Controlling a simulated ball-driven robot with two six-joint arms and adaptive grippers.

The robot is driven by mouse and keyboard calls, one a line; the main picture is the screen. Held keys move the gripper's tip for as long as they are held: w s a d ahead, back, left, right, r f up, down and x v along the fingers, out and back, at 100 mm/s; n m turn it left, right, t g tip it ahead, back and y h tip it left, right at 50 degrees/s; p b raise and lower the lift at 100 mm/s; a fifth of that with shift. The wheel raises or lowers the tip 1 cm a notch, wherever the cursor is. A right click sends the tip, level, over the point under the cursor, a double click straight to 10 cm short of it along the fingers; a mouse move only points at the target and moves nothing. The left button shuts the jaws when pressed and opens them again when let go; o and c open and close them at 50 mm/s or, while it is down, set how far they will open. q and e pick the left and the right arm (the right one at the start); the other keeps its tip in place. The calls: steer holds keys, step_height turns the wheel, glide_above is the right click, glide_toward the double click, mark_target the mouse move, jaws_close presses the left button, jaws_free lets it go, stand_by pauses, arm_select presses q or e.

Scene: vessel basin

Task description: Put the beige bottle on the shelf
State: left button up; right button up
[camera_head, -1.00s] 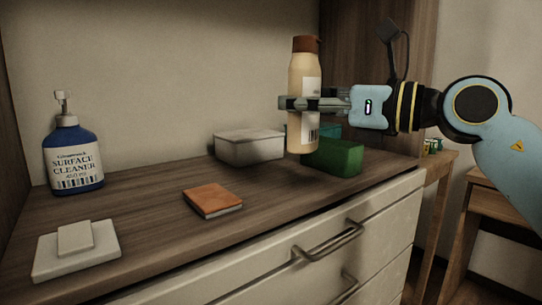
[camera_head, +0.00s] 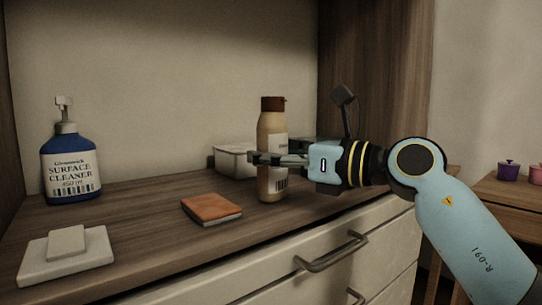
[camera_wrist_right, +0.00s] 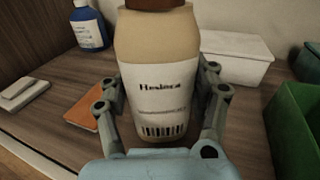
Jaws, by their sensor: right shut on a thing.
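The beige bottle (camera_head: 272,172) has a brown cap and a white label. It is upright at the shelf's wooden surface (camera_head: 140,212), right of the orange book; whether its base touches the wood I cannot tell. My right gripper (camera_head: 266,159) is shut around the bottle's middle, coming in from the right. In the right wrist view the bottle (camera_wrist_right: 160,70) fills the middle, with a finger on each side. My left gripper is not in view.
An orange book (camera_head: 211,208), a white switch-like block (camera_head: 66,257) and a blue surface cleaner bottle (camera_head: 71,165) stand left. A white box (camera_head: 229,161) is behind the bottle. A green box (camera_wrist_right: 296,125) is close on the right. Drawers (camera_head: 300,270) are below the front edge.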

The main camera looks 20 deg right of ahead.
steer(key=shift+f, duration=0.2)
steer(key=o, duration=1.4)
steer(key=shift+r, duration=0.25)
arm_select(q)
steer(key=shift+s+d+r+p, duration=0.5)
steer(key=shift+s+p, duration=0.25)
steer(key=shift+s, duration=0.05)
arm_select(e)
steer(key=v, duration=1.2)
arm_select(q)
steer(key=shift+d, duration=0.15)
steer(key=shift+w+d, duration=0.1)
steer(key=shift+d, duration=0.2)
